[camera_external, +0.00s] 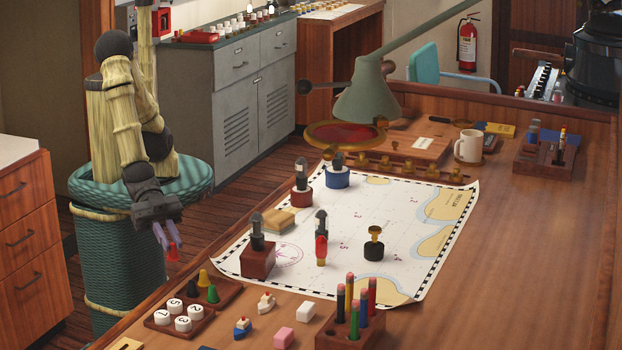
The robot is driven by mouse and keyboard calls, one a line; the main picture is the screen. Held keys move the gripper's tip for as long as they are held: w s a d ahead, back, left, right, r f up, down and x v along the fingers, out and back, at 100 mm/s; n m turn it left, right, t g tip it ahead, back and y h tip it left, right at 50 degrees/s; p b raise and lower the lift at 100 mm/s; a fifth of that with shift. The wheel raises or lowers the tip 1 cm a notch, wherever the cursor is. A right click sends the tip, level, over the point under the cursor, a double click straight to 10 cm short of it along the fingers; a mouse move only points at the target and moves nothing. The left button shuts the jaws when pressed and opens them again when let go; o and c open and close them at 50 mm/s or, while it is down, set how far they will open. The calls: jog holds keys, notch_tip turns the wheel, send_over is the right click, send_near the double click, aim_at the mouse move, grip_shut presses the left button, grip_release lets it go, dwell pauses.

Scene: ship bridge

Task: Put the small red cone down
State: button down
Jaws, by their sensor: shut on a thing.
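My gripper (168,241) hangs at the left, above the near left edge of the wooden table, pointing down. Its purple-grey fingers are shut on the small red cone (173,254), which shows just below the fingertips, upright as far as I can tell. To its lower right, a wooden tray (232,291) on the table holds a yellow cone (203,278), a black cone (192,289) and a green cone (212,294). The red cone is apart from these cones.
A tray of white numbered discs (183,323) lies near the cones. Small toy boats (243,327) and a pencil block (350,330) stand to the right. A sea chart (340,275) with several stamps covers the middle. A green lamp (367,95) overhangs the back.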

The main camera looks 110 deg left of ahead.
jog(key=w+a+r+n+t+y, duration=0.1)
jog(key=w+a+n+y, duration=0.1)
jog(key=w+a, duration=0.3)
jog(key=w+y, duration=0.1)
jog(key=w, duration=0.3)
jog(key=shift+a+r+n+t, duration=0.15)
jog(key=shift+r+n+t, duration=0.15)
jog(key=shift+n, duration=0.1)
jog(key=shift+s+f, duration=0.1)
jog(key=shift+f, duration=2.85)
jog(key=shift+f, duration=1.85)
jog(key=shift+f, duration=0.15)
jog(key=c, duration=1.4)
grip_release()
